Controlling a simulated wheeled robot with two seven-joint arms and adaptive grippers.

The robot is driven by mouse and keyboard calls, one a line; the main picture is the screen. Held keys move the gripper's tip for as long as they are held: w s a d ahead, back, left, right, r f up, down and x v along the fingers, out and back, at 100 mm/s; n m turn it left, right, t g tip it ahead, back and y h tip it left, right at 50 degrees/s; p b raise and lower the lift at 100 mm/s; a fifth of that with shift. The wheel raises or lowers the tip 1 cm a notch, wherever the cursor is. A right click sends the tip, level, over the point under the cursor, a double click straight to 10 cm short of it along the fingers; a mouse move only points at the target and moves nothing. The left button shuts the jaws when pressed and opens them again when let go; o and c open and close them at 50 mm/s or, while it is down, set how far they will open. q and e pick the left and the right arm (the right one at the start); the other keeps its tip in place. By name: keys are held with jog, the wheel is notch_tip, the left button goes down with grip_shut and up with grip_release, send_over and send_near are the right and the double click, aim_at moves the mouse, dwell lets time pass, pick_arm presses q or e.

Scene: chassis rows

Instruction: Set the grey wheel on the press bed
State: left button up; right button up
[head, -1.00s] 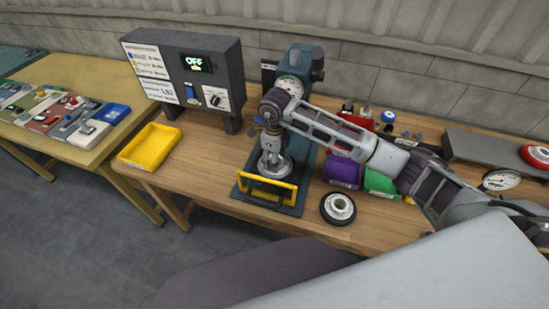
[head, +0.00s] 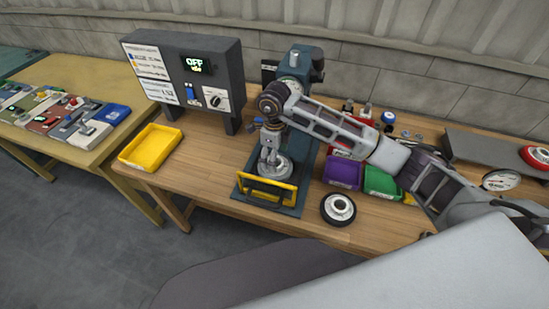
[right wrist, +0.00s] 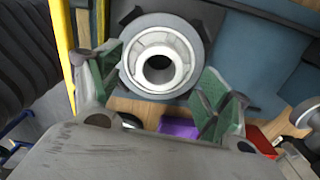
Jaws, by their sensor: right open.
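The grey wheel (head: 281,168), with a pale hub and a dark centre hole, lies flat on the blue-grey press bed (head: 291,209), behind the yellow guard bar. The right wrist view shows the wheel (right wrist: 130,72) from above on the bed (right wrist: 236,50). My right gripper (head: 268,156) is over the wheel with its fingers pointing down. In the right wrist view this gripper (right wrist: 160,68) is open, its green-padded fingers apart on either side of the wheel's near edge. Whether the fingers touch the wheel is unclear. My left gripper is not in view.
The yellow guard bar (head: 266,193) stands at the bed's front. A dark wheel with a white hub (head: 338,208) lies on the bench to the right, near purple (head: 343,173) and green (head: 381,183) bins. A yellow tray (head: 150,147) is left; bench between is clear.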

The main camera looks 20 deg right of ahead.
notch_tip(320, 180, up, 10)
dwell(0.6)
dwell(0.5)
